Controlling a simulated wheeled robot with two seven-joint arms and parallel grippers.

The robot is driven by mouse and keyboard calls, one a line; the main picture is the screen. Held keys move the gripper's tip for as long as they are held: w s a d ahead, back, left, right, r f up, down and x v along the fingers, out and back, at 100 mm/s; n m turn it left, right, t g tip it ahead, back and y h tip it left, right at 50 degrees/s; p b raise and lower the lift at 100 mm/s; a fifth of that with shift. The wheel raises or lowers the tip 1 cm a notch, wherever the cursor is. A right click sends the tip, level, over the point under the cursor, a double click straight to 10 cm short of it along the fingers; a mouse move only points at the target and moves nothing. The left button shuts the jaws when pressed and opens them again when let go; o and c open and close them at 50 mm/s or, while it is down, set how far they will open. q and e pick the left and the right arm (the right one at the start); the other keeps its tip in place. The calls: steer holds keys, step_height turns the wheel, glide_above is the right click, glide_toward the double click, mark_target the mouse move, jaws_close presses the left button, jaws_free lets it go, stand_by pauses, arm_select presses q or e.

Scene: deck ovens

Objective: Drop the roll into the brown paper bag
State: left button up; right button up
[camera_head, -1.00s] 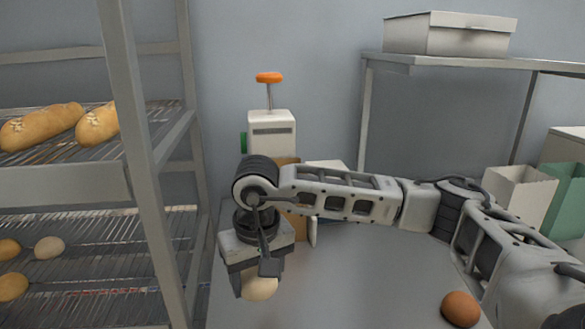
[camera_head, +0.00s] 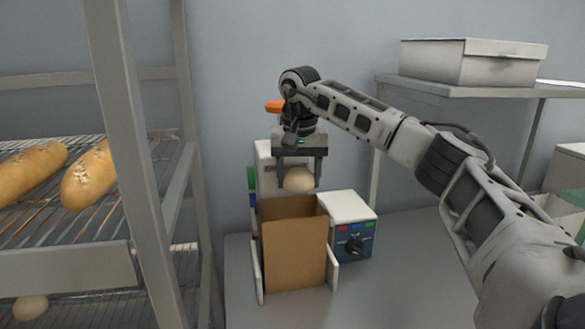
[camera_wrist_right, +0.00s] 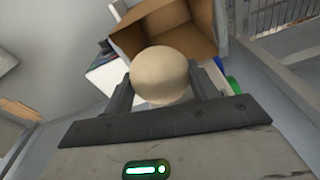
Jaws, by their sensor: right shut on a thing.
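The pale round roll (camera_head: 299,179) is held between the fingers of my right gripper (camera_head: 299,182), above the open top of the brown paper bag (camera_head: 294,250). The bag stands upright on the counter between white side plates. In the right wrist view, the roll (camera_wrist_right: 162,74) sits between the two fingertips (camera_wrist_right: 160,88), and the bag's open mouth (camera_wrist_right: 185,25) shows beyond it. The roll is clear of the bag. My left gripper is not in view.
A white and blue box with a dial (camera_head: 354,240) stands right of the bag. A white machine (camera_head: 268,160) with an orange knob is behind it. A rack with bread loaves (camera_head: 90,178) is at left. A shelf (camera_head: 455,89) with a lidded box (camera_head: 474,62) is at right.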

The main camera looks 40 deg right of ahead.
mark_target(299, 205)
steer(key=shift+s+f, duration=0.1)
steer(key=shift+f, duration=2.3)
steer(key=o, duration=1)
steer(key=shift+r, duration=0.1)
steer(key=r, duration=0.5)
steer(key=s+a+r, duration=0.1)
steer(key=r, duration=0.9)
steer(key=shift+s+a+r, duration=0.15)
steer(key=shift+s+r, duration=0.05)
steer(key=shift+r, duration=0.15)
steer(key=shift+f, duration=0.1)
